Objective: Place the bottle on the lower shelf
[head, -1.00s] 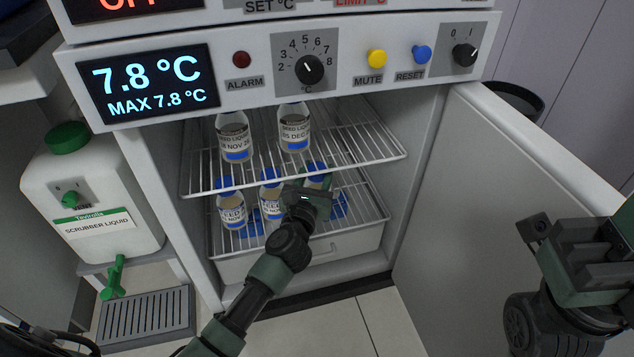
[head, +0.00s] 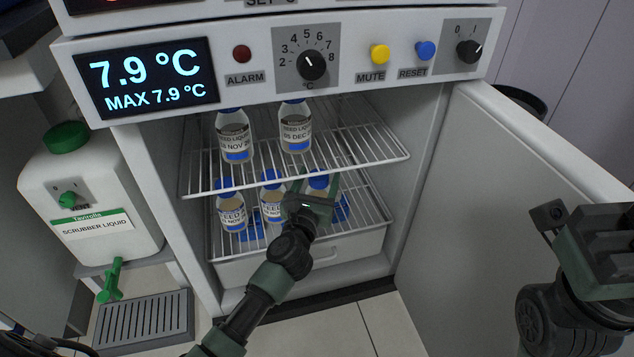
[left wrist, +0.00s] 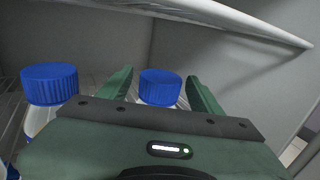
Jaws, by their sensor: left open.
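A bottle with a blue cap (head: 318,182) stands at the lower shelf (head: 374,208), right of two labelled bottles, one at the left (head: 231,209) and one in the middle (head: 270,198). My left gripper (head: 314,188) is open at the right-hand bottle and hides most of its body. In the left wrist view this bottle's blue cap (left wrist: 160,86) shows between the two spread fingers (left wrist: 162,92); contact cannot be told. A neighbouring blue-capped bottle (left wrist: 48,86) is left of the fingers. My right gripper (head: 605,250) is at the right edge, partly cut off, away from the bottles.
The upper wire shelf (head: 370,146) holds two bottles (head: 234,136) (head: 296,128) above my left gripper. The open fridge door (head: 500,200) is on the right. The cabinet's right wall (head: 415,180) is close by. A white scrubber liquid canister (head: 90,200) stands outside left.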

